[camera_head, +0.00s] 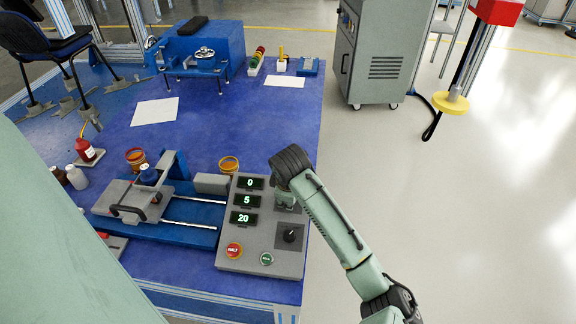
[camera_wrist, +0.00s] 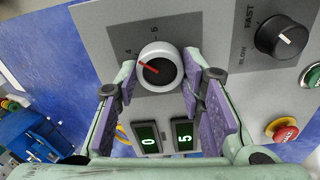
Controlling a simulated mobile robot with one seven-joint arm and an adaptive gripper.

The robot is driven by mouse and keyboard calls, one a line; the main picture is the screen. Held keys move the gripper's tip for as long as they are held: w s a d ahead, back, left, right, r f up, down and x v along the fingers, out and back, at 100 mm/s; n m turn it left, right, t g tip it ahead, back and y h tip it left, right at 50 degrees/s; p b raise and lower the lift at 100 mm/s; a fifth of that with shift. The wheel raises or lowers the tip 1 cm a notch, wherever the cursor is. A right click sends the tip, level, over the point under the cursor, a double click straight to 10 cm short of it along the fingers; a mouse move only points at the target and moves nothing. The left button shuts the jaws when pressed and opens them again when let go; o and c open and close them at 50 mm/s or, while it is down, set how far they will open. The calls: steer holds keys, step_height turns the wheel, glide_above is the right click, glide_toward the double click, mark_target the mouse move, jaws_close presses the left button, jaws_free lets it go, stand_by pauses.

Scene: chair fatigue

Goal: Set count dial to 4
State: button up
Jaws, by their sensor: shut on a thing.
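The count dial (camera_wrist: 158,66) is a round white-rimmed knob with a dark face and a red pointer on the grey control panel (camera_head: 235,262). In the wrist view the pointer is aimed to the left and slightly up, near the printed 4; the 5 is printed above the dial. My gripper (camera_wrist: 160,68) is shut on the dial, with purple-padded fingers on its left and right sides. In the head view my gripper (camera_head: 286,198) is over the panel's upper right and hides the dial. The panel's displays (camera_head: 247,201) read 0, 5 and 20.
A black slow-fast knob (camera_head: 290,236), a red HALT button (camera_head: 234,250) and a green button (camera_head: 267,258) stand close by on the panel. A blue-based fixture (camera_head: 150,230) is left of the panel. Open floor lies to the right.

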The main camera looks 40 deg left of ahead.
steer(key=shift+n, duration=1.2)
steer(key=shift+s, duration=0.1)
steer(key=o, duration=1.1)
steer(key=shift+o, duration=0.2)
steer(key=v, duration=1.2)
steer(key=shift+a, duration=0.1)
